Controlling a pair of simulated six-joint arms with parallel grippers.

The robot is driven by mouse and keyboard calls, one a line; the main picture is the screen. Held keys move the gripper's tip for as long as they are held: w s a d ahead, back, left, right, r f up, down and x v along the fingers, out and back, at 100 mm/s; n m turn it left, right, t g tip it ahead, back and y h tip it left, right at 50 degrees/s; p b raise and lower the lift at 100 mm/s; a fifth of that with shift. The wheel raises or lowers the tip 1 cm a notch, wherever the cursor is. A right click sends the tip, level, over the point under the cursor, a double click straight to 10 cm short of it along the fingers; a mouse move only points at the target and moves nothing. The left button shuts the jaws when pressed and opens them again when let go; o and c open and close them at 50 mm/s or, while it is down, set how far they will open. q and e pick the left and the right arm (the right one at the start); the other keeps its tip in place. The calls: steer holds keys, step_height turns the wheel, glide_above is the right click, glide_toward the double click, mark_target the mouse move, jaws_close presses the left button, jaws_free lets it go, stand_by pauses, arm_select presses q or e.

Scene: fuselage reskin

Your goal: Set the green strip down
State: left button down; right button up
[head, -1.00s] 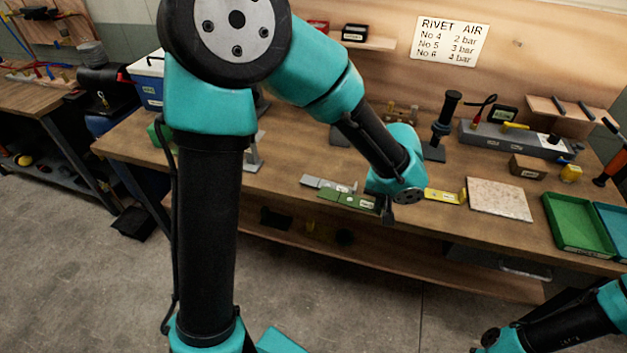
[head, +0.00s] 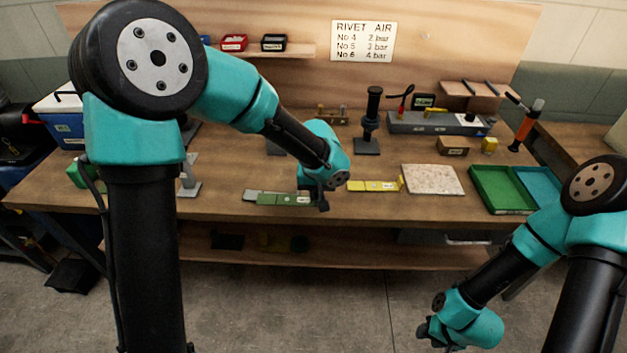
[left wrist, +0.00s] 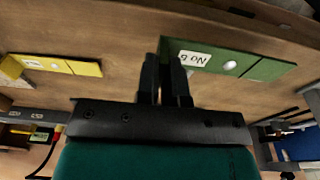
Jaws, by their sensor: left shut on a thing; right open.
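The green strip (head: 283,199) is a flat piece with a white label, at the front edge of the bench in the head view. My left gripper (head: 318,202) is shut on its right end. In the left wrist view the dark fingers (left wrist: 167,78) meet the labelled end of the green strip (left wrist: 252,66). I cannot tell whether the strip touches the bench or hovers just above it. My right gripper (head: 425,335) is open and empty, low in front of the bench.
A yellow strip (head: 372,186) lies to the right, then a speckled slab (head: 433,179) and a green tray (head: 500,190). Bare bench top (head: 225,208) shows left of the strips.

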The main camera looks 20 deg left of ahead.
arm_select(q)
steer(key=w, duration=0.2)
steer(key=w+a, duration=0.1)
steer(key=w, duration=0.2)
steer(key=w+a, duration=0.1)
steer(key=w, duration=0.2)
steer(key=shift+w+a+f, duration=0.15)
steer(key=shift+w+f, duration=0.05)
steer(key=shift+f, duration=0.2)
steer(key=shift+w+a, duration=0.1)
steer(key=shift+w, duration=0.2)
steer(key=shift+w+f, duration=0.1)
steer(key=shift+f, duration=1.75)
steer(key=c, duration=1.2)
jaws_free()
steer(key=shift+f, duration=0.15)
steer(key=shift+c, duration=0.2)
step_height(320, 180, up, 12)
steer(key=s, duration=0.1)
steer(key=shift+s, duration=0.2)
